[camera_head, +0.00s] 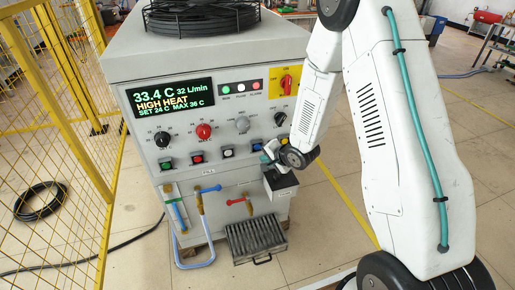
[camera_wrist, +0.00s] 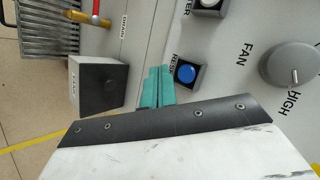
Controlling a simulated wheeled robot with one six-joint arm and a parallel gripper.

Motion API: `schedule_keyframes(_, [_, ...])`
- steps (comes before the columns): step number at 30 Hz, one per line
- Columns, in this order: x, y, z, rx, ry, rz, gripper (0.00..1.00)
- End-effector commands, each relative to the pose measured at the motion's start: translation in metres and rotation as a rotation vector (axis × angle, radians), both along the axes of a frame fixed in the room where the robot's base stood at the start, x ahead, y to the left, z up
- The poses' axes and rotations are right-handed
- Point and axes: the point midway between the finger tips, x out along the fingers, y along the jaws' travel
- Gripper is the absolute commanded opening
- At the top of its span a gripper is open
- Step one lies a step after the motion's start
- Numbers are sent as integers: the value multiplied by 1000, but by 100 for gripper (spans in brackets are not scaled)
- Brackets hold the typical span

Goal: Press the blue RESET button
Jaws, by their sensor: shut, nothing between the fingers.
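The blue RESET button (camera_wrist: 185,73) sits in a dark square housing on the grey panel, with its label partly hidden by my fingers. In the head view the blue button (camera_head: 256,145) is at the right end of the button row, partly beside my gripper. My gripper (camera_wrist: 156,84) has teal fingers, closed together and empty. In the wrist view the fingertips lie just left of the blue button. I cannot tell whether they touch its housing. In the head view my gripper (camera_head: 268,152) is in front of the panel, just right of and below the button.
Green (camera_head: 166,165), red (camera_head: 197,158) and white (camera_head: 228,152) buttons line up to the left. The FAN knob (camera_wrist: 292,65) is close by on the panel. A small box (camera_head: 280,183) juts out below my gripper. The display (camera_head: 171,101) reads HIGH HEAT, 33.4 C.

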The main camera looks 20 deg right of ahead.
Motion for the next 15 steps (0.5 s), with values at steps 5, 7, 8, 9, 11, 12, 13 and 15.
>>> schedule_keyframes(5, [21, 0, 0, 0, -1, 1, 0])
schedule_keyframes(7, [27, 0, 0, -1, 0, 1, 0])
schedule_keyframes(8, [29, 0, 0, -1, 0, 1, 0])
schedule_keyframes(9, [31, 0, 0, 0, -1, 1, 0])
schedule_keyframes(11, [33, 0, 0, -1, 0, 1, 0])
schedule_keyframes(12, [34, 0, 0, 0, 0, 0, 0])
schedule_keyframes(13, [34, 0, 0, 0, 0, 0, 0])
schedule_keyframes(15, [34, 0, 0, -1, 1, 0, 0])
